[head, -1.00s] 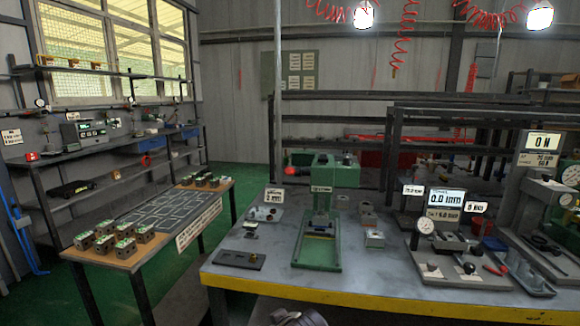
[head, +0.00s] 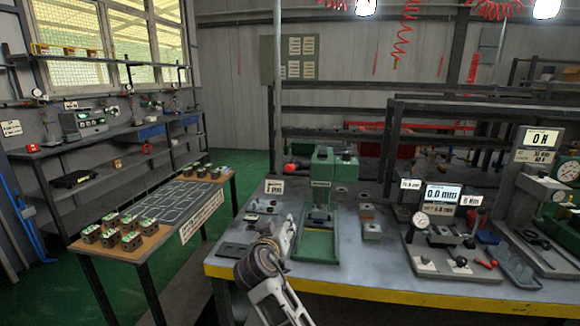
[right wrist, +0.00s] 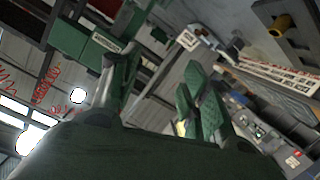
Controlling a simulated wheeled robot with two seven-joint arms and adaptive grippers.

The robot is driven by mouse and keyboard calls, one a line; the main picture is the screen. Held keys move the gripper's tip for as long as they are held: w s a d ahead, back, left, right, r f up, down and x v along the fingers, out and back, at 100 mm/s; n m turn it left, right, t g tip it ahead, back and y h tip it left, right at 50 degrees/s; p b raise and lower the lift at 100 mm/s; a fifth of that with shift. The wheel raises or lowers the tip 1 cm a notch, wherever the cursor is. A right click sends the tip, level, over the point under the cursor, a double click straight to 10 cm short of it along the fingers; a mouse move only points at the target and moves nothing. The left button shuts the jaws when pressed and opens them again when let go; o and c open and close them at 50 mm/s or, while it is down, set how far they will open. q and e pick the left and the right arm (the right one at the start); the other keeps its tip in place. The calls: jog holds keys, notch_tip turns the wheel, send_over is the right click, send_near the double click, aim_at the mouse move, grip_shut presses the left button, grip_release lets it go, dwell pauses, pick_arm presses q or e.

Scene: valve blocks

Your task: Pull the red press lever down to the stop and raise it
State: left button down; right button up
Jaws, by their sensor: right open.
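The green press (head: 321,195) stands on the workbench. Its red lever knob (head: 289,168) sticks out to the left at the upper part of the press, roughly level. My right gripper (head: 289,232) is in front of and left of the press, below the knob and apart from it. It is open with nothing between its fingers. In the right wrist view its fingers (right wrist: 160,95) are spread, and a green body with a white label (right wrist: 100,44), probably the press, shows beyond them. I cannot make out the lever there. My left gripper is not in view.
The grey workbench (head: 375,278) has a yellow front edge. Small metal parts (head: 371,231) lie right of the press, and a gauge stand (head: 425,222) is farther right. A side table (head: 130,262) with several valve blocks stands at the left.

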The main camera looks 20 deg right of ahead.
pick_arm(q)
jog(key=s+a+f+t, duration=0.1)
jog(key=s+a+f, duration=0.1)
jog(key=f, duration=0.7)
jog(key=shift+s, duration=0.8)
pick_arm(e)
notch_tip(320, 180, up, 9)
jog(key=m+t+h, duration=0.4)
jog(key=m+h, duration=0.1)
jog(key=m, duration=0.2)
jog(key=shift+w+a+m+h, duration=0.3)
jog(key=shift+w+a+h, duration=0.1)
pick_arm(q)
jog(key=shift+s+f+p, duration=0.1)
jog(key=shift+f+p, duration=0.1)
jog(key=shift+p, duration=0.25)
pick_arm(e)
jog(key=shift+w+d+r, duration=0.1)
jog(key=shift+r, duration=0.1)
